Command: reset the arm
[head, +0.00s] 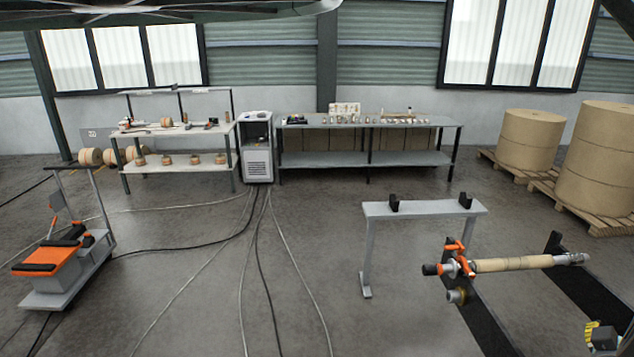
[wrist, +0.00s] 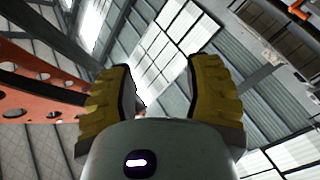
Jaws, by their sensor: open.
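My gripper shows in the wrist view (wrist: 160,95), with its two yellow ridged fingers apart and nothing between them. It points up toward the roof beams and windows. In the head view, a dark piece with yellow (head: 603,337) at the lower right corner may be part of my arm; I cannot tell. A large grey part across the top of the head view looks like mine.
A shaft with a kraft core (head: 510,264) lies at the right, near a grey stand (head: 425,209). Benches (head: 365,158) line the back wall. Paper rolls (head: 530,140) stand on pallets. An orange-topped cart (head: 60,270) is at left. Cables (head: 265,240) cross the middle floor.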

